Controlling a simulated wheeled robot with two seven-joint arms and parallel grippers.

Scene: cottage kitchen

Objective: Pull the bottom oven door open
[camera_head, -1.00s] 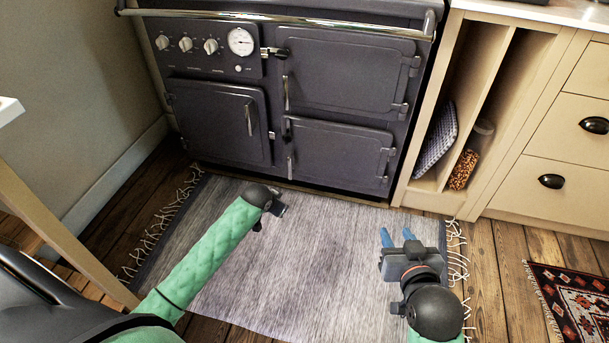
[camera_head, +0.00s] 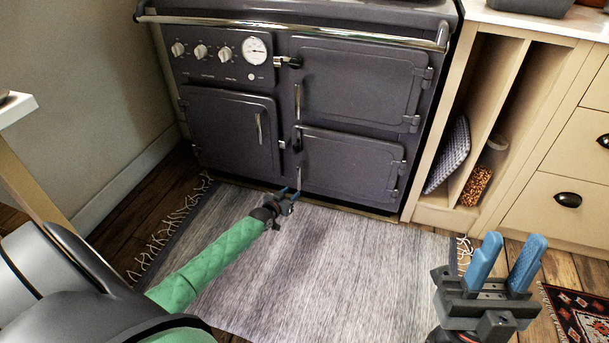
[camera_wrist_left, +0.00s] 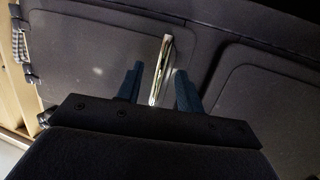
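The bottom oven door (camera_head: 350,166) is the lower right door of the dark range cooker, and it is shut. Its upright metal handle (camera_head: 299,176) is at the door's left edge. My left gripper (camera_head: 289,192) is low in front of this handle, with its blue fingers apart. In the left wrist view, the handle (camera_wrist_left: 161,68) shows in line with the gap between the fingers (camera_wrist_left: 157,88). I cannot tell whether the fingertips reach around it. My right gripper (camera_head: 513,246) is open and empty at the lower right, away from the cooker.
The upper right door (camera_head: 360,84) and the left door (camera_head: 228,130) are shut. A rail (camera_head: 300,27) runs along the cooker's top front. A grey rug (camera_head: 330,260) lies before it. Beige drawers (camera_head: 540,190) stand at right, and a table leg (camera_head: 35,190) at left.

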